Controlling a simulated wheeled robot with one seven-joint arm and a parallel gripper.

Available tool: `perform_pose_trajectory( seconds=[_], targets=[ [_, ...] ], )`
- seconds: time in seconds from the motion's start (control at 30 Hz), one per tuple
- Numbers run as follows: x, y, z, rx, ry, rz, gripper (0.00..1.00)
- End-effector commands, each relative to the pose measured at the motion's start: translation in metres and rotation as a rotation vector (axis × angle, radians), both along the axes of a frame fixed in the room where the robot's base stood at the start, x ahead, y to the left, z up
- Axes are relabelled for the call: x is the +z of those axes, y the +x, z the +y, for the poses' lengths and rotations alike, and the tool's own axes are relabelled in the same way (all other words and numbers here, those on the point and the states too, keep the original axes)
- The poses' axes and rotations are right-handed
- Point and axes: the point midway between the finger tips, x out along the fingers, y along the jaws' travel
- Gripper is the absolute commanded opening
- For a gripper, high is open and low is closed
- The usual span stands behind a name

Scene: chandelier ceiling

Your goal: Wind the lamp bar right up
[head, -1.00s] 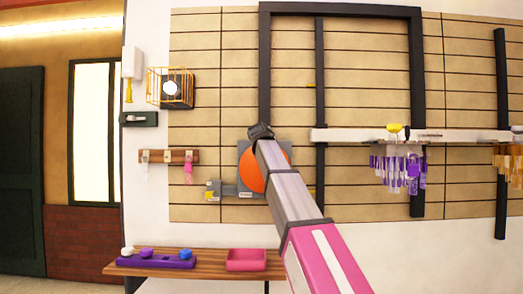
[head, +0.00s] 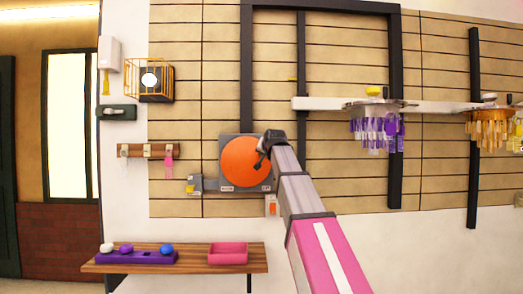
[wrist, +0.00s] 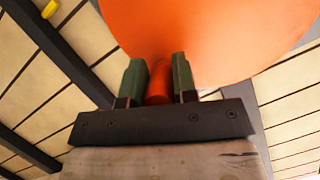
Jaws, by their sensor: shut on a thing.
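My gripper (head: 264,155) is at the disc's right side. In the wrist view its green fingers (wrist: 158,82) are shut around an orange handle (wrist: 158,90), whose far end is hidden.
A wooden shelf (head: 195,259) at lower left holds a pink tray (head: 228,261) and a purple block with knobs (head: 140,258). A small grey-yellow box (head: 195,185) and an orange-white card (head: 271,204) are near the disc. A caged lamp (head: 149,79) is upper left.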

Motion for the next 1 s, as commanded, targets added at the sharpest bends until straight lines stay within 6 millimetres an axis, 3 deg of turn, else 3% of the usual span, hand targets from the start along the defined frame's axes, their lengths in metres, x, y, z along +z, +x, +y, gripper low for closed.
perform_pose_trajectory(
  seconds=[0.4, 1.0],
  targets=[
    [-0.040, -0.003, -0.011, 0.000, 0.392, -0.007, 0.00],
    [-0.086, -0.002, -0.002, 0.001, 0.901, -0.025, 0.00]
  ],
)
